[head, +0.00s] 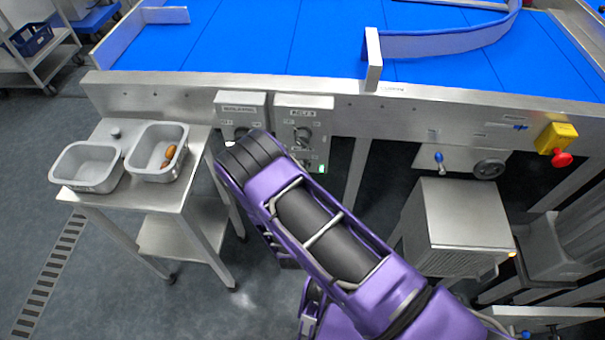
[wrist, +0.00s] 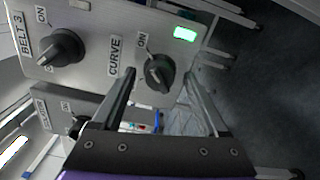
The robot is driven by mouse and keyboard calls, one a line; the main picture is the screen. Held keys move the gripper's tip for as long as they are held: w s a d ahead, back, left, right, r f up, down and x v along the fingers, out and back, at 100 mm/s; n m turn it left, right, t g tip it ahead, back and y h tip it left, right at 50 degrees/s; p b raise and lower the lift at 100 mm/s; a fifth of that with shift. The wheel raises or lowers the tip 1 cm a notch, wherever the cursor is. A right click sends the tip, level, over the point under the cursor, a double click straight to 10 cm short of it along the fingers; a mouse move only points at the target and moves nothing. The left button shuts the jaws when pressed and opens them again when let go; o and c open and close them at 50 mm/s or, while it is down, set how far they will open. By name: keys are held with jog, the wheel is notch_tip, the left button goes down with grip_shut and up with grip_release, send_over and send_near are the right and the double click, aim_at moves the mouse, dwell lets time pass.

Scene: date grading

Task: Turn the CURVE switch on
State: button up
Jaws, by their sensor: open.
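The CURVE switch (wrist: 159,73) is a dark rotary knob on a grey control box (wrist: 100,18). Its CURVE label and an ON mark sit beside it. Which way its pointer faces is hard to tell. A green lamp (wrist: 185,34) glows near it. My gripper (wrist: 159,77) is open, with one finger on each side of the CURVE knob in the wrist view; contact cannot be told. In the head view the control box (head: 318,102) hangs under the conveyor edge, and my purple arm hides my gripper and the lower part of the box.
The BELT 3 knob (wrist: 62,47) is beside the CURVE switch on the same box. Another box (head: 229,98) with a knob hangs to the left. A steel table (head: 190,160) holds two grey tubs.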

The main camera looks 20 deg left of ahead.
jog(key=v, duration=1.6)
jog(key=shift+s+d+p, duration=0.2)
jog(key=shift+p, duration=0.25)
